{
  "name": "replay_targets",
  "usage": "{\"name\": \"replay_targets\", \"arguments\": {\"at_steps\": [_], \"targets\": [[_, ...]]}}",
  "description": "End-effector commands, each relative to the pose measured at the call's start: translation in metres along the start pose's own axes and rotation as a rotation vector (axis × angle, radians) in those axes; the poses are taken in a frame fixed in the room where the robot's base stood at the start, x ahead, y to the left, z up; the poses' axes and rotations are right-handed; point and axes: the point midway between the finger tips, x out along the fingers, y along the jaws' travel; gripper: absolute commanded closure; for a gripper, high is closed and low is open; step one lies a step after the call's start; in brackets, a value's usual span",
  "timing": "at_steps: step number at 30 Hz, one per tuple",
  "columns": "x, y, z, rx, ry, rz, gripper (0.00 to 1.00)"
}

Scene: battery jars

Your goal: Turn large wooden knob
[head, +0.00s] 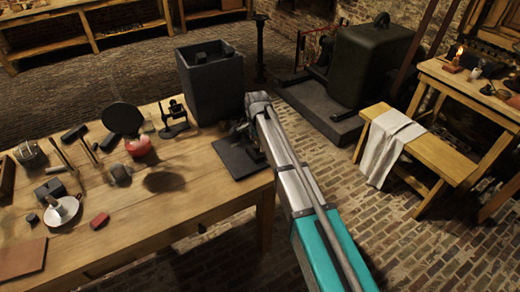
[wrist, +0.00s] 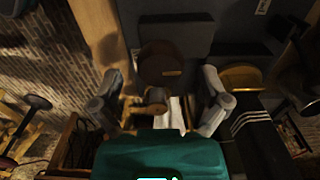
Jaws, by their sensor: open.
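My gripper (wrist: 161,80) is open, with its two grey fingers well apart in the wrist view. A small wooden knob-like piece (wrist: 153,102) lies between the fingers, nearer the left one, with a gap on the right. Beyond it is a larger, dark brown rounded wooden piece (wrist: 161,63); I cannot tell which is the large knob. Another round wooden piece (wrist: 240,76) sits outside the right finger. In the head view my gripper (head: 247,125) is over a dark device (head: 238,157) at the table's right end; my arm hides the knob there.
The wooden table (head: 180,210) holds a tall dark box (head: 211,85) behind the device, a red vessel (head: 138,146), a black stand (head: 173,120) and several tools at left. A bench with a white cloth (head: 390,140) stands right. Brick floor between is clear.

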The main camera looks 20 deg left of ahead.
Motion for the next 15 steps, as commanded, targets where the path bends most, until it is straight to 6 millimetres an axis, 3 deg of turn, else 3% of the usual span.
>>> {"name": "replay_targets", "arguments": {"at_steps": [15], "targets": [[0.0088,-0.0001,0.0003,0.0,0.0,0.0,0.05]]}}
